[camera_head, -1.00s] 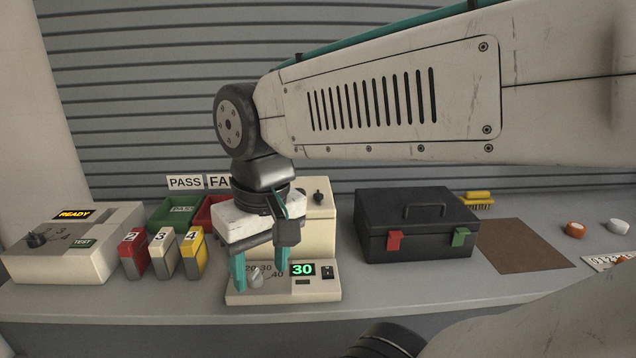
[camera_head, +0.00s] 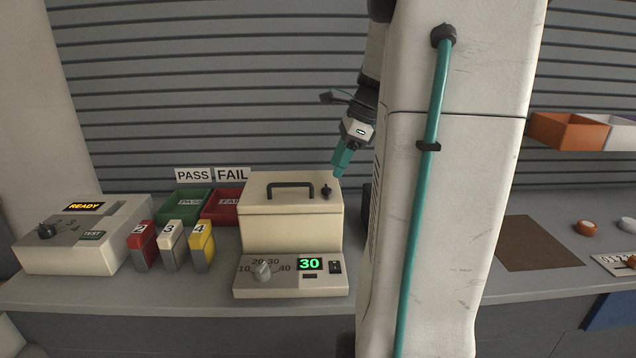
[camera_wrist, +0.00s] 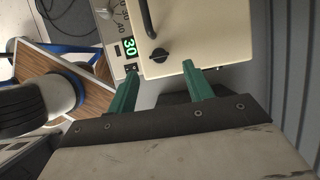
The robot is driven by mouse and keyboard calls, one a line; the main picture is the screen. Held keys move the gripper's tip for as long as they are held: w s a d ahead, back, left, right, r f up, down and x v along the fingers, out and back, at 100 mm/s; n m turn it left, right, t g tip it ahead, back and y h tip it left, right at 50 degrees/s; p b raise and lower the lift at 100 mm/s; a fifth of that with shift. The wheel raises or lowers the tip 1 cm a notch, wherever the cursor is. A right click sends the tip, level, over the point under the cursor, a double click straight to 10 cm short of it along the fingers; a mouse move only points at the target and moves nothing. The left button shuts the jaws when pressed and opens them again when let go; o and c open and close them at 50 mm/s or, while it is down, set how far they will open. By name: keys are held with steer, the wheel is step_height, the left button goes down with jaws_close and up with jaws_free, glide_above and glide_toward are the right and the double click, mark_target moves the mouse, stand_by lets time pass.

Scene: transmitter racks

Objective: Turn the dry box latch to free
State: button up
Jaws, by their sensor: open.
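The dry box is a cream box (camera_head: 293,224) with a dark handle (camera_head: 290,187) on its lid. Its latch is a small dark knob (camera_head: 326,191) at the right of the lid. In the wrist view the latch knob (camera_wrist: 160,55) lies ahead of my fingertips, and part of the lid (camera_wrist: 195,35) shows. My gripper (camera_head: 342,165) is above and slightly right of the latch, pointing down and left, apart from it. In the wrist view my gripper (camera_wrist: 157,70) has its two teal fingers spread with nothing between them.
A control panel reading 30 (camera_head: 309,264) with a dial (camera_head: 262,271) is at the box's front. Green (camera_head: 172,208) and red (camera_head: 217,213) bins stand left of it. Numbered blocks (camera_head: 170,245) and a READY unit (camera_head: 75,240) are further left. My arm hides the counter right of the box.

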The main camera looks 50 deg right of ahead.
mark_target(329, 189)
steer(key=x, duration=0.6)
steer(key=c, duration=1)
